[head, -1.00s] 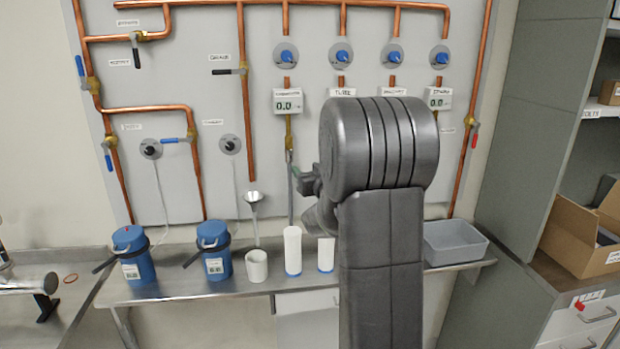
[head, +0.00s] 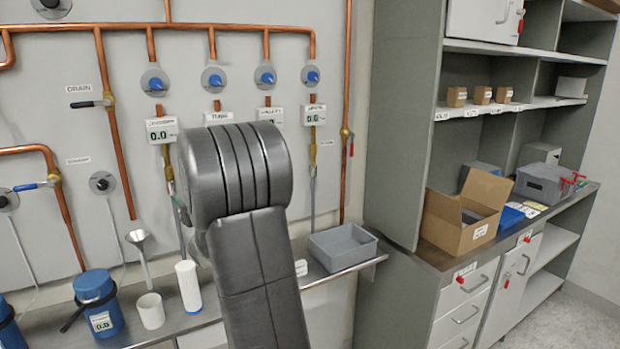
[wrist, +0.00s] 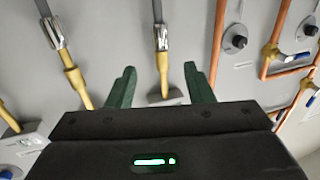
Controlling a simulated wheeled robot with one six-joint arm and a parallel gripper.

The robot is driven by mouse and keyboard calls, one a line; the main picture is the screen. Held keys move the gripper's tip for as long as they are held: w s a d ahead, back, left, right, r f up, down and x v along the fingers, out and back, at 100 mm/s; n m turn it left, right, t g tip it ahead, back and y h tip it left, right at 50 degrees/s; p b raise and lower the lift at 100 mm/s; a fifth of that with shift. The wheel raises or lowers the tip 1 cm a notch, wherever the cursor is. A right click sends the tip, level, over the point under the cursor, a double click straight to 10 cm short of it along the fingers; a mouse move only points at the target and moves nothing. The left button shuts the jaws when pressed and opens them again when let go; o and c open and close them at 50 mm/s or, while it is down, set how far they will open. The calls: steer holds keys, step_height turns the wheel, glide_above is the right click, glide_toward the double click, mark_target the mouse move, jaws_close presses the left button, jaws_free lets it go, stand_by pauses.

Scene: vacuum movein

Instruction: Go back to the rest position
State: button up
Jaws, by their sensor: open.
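My gripper (wrist: 160,88) shows in the wrist view with its two green fingers spread apart and nothing between them. It faces the grey wall panel (wrist: 190,30) with its copper pipes and hoses. A metal hose end with a brass fitting (wrist: 162,62) appears beyond the gap between the fingers; I cannot tell how far off it is. In the head view my arm stands in front of the panel and hides most of the gripper.
A steel bench (head: 205,318) below the panel holds a blue flask (head: 97,300), a white cup (head: 150,311), a white cylinder (head: 188,286) and a grey bin (head: 343,246). A shelf unit (head: 402,130) with an open cardboard box (head: 462,212) stands at the right.

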mark_target(173, 189)
steer(key=p+x, duration=0.3)
steer(key=x, duration=0.8)
steer(key=shift+s, duration=0.1)
steer(key=shift+w+a, duration=0.2)
steer(key=shift+a, duration=0.05)
steer(key=shift+f, duration=0.45)
steer(key=shift+d, duration=0.1)
